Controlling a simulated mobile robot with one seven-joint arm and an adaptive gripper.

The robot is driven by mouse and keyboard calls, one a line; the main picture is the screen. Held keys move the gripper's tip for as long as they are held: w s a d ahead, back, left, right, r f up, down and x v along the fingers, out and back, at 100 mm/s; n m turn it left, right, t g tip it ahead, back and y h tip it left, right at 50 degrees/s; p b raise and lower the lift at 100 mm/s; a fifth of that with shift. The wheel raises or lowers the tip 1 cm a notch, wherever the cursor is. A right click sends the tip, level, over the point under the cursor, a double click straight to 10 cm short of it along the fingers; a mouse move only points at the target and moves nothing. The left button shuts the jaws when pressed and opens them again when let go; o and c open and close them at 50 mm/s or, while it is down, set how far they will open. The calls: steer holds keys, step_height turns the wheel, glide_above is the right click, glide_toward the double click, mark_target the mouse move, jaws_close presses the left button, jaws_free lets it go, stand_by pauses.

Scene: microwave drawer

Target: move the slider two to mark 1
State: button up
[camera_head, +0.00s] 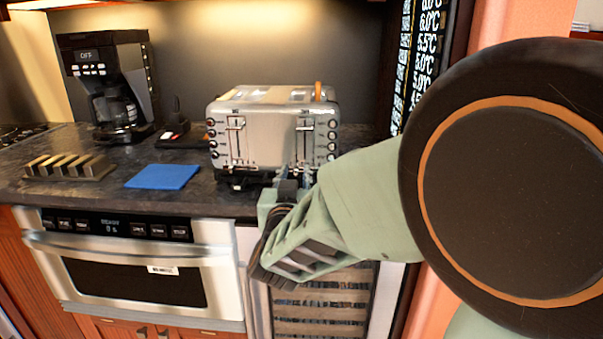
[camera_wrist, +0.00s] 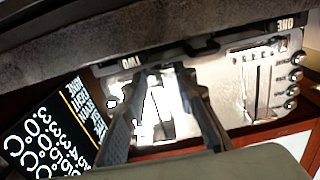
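The silver toaster (camera_head: 262,125) stands on the dark counter, with one lever slider on the left (camera_head: 236,125) and one on the right (camera_head: 304,125) of its front. The wrist view shows the toaster upside down, with the label TWO (camera_wrist: 130,63) near my fingers and the label ONE (camera_wrist: 292,25) to the right. Slider two is thus the right one in the head view. My gripper (camera_head: 290,188) is low in front of the toaster's right half. In the wrist view my gripper (camera_wrist: 168,73) points at the section marked TWO. Glare and the fingers hide slider two's knob and its mark there.
Round knobs (camera_wrist: 294,75) line the toaster's front beside the sliders. A blue cloth (camera_head: 162,176), a brass-coloured rack (camera_head: 68,166) and a coffee maker (camera_head: 120,90) are on the counter to the left. A microwave drawer (camera_head: 135,275) is below. A dark temperature panel (camera_head: 424,45) stands at right.

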steer(key=shift+c, duration=0.6)
jaws_close()
steer(key=shift+a+r, duration=0.1)
steer(key=shift+a, duration=0.75)
steer(key=shift+o, duration=0.6)
jaws_free()
steer(key=shift+a, duration=0.1)
